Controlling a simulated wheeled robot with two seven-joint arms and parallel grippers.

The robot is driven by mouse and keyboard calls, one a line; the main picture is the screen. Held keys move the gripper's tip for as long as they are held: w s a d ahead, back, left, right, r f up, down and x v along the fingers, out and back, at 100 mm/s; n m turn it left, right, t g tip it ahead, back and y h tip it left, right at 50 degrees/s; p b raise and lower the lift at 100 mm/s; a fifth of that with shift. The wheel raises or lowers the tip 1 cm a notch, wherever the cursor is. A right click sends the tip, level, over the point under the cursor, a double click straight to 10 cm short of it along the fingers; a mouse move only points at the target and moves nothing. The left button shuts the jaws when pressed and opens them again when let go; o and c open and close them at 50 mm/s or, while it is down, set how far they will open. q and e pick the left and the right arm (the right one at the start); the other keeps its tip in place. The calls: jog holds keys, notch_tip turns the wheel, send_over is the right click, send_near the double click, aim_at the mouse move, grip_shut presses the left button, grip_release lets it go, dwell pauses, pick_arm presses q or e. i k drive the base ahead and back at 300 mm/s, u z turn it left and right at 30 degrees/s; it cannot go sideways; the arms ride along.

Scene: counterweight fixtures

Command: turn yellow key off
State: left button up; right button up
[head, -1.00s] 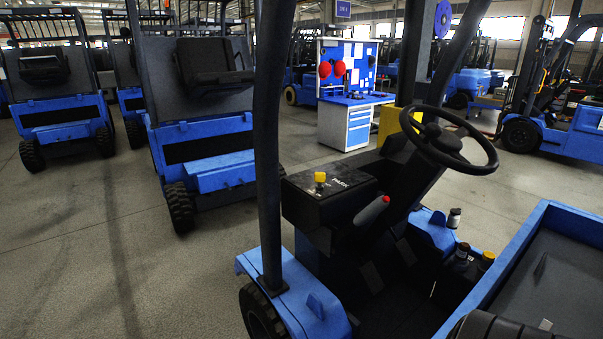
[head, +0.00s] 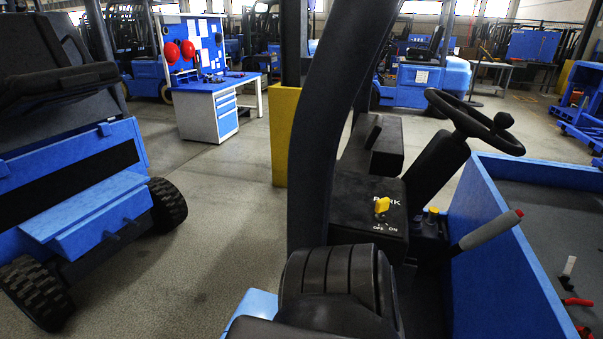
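The yellow key (head: 382,205) stands up from the top of a black console box (head: 345,205) on the blue vehicle, right of the centre of the head view. White lettering behind it reads PARK in part, and OFF and ON are marked in front of it. I cannot tell which mark the key points to. Neither of my grippers shows in the head view.
A dark slanted post (head: 325,130) rises just left of the console. A black ribbed seat (head: 335,280) fills the bottom middle. A steering wheel (head: 472,120) and a grey, red-tipped lever (head: 490,230) stand to the right. Open floor (head: 210,240) lies left.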

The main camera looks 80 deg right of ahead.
aim_at(382, 205)
jog(key=z, duration=0.05)
jog(key=i, duration=0.5)
jog(key=z, duration=4.35)
